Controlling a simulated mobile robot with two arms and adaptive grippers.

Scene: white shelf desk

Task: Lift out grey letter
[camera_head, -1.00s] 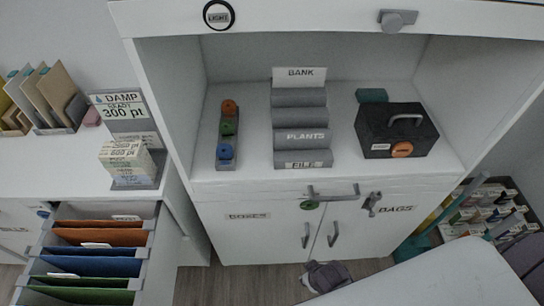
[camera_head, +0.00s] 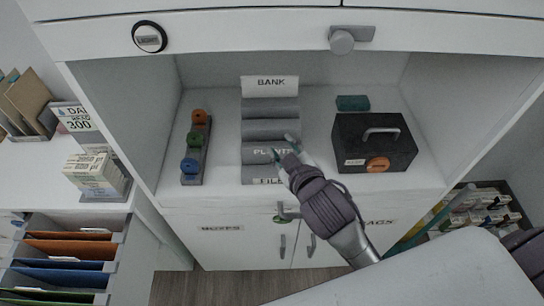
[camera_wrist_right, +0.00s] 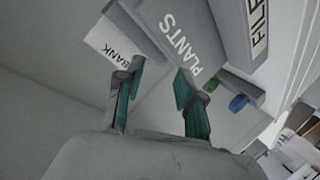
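A grey stepped letter rack (camera_head: 270,131) stands on the shelf, with labels reading PLANTS and FILE. A pale card marked BANK (camera_head: 270,86) stands up at its back; the card also shows in the right wrist view (camera_wrist_right: 108,48). I cannot tell which piece is the grey letter. My right gripper (camera_head: 284,147) is at the front right of the rack, by the PLANTS step, and covers part of that label. In the wrist view its teal fingers (camera_wrist_right: 158,95) are apart with nothing between them, below the rack's steps.
A holder with orange, green and blue round pieces (camera_head: 192,150) stands left of the rack. A black box with a handle (camera_head: 372,142) and a small teal block (camera_head: 352,103) stand to the right. An open drawer of coloured folders (camera_head: 62,260) is at lower left.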

